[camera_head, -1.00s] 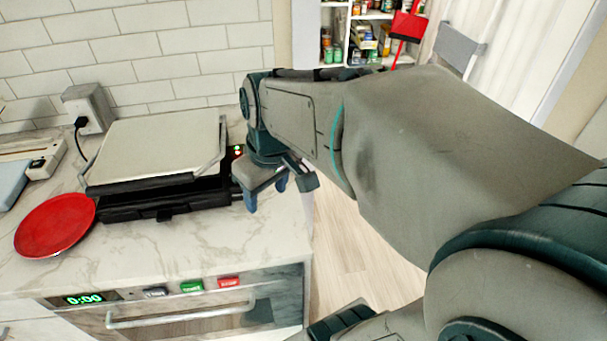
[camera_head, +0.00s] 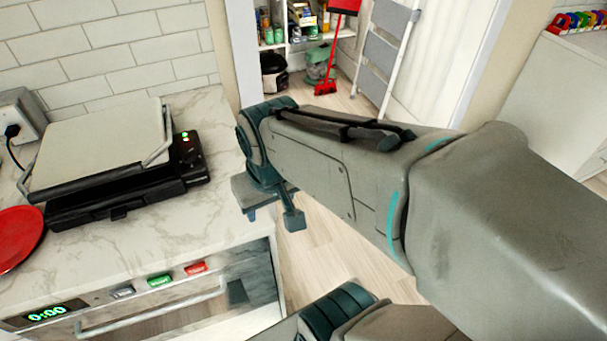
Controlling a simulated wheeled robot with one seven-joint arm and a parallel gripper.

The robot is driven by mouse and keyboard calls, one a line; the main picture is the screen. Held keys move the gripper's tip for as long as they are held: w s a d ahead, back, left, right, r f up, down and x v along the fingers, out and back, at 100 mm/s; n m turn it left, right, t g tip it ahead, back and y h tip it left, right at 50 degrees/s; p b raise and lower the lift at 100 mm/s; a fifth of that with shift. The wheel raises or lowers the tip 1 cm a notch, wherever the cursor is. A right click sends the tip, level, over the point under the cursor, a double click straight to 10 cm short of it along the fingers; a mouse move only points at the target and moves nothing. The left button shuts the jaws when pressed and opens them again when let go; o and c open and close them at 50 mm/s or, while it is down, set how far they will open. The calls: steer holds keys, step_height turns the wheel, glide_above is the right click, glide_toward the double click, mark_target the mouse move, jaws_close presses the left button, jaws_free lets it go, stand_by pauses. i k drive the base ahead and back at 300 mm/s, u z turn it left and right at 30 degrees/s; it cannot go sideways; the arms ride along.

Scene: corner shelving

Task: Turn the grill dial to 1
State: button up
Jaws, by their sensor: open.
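The grill (camera_head: 105,150) stands on the marble counter at the left, with its pale lid down over a black base. My gripper (camera_head: 262,213) is open and empty, pointing down at the counter's right edge. It is to the right of the panel and nearer the front, apart from the grill. My own wrist partly hides its fingers.
Below the counter is an oven with a handle (camera_head: 150,306) and coloured buttons. Open floor (camera_head: 312,240) lies right of the counter; shelves and a stepladder (camera_head: 385,58) stand behind.

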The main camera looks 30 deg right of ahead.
mark_target(191, 157)
steer(key=z, duration=0.15)
steer(key=k, duration=0.65)
steer(key=u, duration=1.2)
steer(key=i, duration=0.9)
steer(key=z, duration=0.8)
